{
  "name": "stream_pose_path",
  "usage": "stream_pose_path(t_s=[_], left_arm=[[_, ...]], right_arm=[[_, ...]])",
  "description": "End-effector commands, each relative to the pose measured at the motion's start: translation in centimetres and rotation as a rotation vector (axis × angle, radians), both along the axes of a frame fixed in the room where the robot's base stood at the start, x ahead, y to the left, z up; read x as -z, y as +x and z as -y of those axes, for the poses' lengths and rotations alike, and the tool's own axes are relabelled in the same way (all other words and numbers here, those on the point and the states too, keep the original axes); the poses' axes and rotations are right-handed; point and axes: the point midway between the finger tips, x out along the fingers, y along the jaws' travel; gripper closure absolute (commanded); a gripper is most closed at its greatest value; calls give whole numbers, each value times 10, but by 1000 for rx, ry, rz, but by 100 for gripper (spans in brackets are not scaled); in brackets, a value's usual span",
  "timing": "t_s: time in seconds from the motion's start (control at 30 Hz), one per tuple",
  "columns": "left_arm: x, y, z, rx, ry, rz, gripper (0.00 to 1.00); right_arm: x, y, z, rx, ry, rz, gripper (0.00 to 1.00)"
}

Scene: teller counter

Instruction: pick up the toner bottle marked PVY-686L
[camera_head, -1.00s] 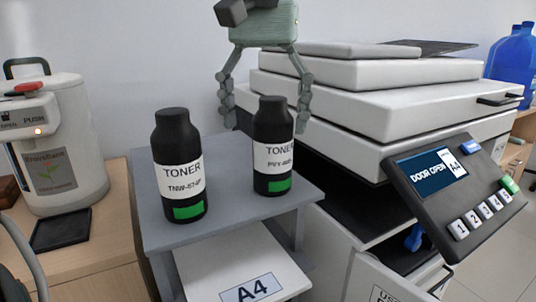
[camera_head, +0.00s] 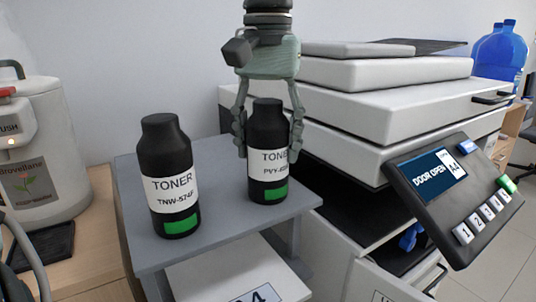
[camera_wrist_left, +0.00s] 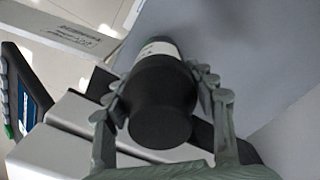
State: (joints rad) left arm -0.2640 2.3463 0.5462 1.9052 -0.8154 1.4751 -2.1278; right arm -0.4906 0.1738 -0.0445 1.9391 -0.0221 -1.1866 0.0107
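The toner bottle marked PVY-68…, its last characters covered by a finger (camera_head: 267,165), is black with a white label and a green patch. It stands upright on the right of the grey stand's top. My left gripper (camera_head: 268,150) reaches down from above with one finger on each side, closed in against the bottle. In the left wrist view, the bottle's dark cap and shoulder (camera_wrist_left: 160,110) sit between the fingers (camera_wrist_left: 165,90). The other toner bottle, marked TNW-574F (camera_head: 170,180), stands upright to the left. My right gripper is not in view.
The grey stand (camera_head: 225,228) has a lower shelf with an A4 paper pack (camera_head: 215,280). A printer (camera_head: 390,115) with a DOOR OPEN panel (camera_head: 433,177) stands close on the right. A white water dispenser (camera_head: 45,150) is on the left.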

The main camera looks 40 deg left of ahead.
Motion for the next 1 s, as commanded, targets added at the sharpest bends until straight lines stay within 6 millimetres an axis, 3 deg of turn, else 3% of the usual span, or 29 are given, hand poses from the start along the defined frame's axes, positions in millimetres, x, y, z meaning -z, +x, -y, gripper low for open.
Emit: stream_pose_path(t_s=[0.03,0.27,0.57,1.0], left_arm=[[0,0,0,0,1,0,57],[0,0,0,0,1,0,85],[-7,1,0,-1,1,3,85],[-87,0,0,1,1,2,85]], right_arm=[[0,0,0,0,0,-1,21],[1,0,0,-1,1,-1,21],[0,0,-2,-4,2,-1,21],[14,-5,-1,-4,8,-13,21]])
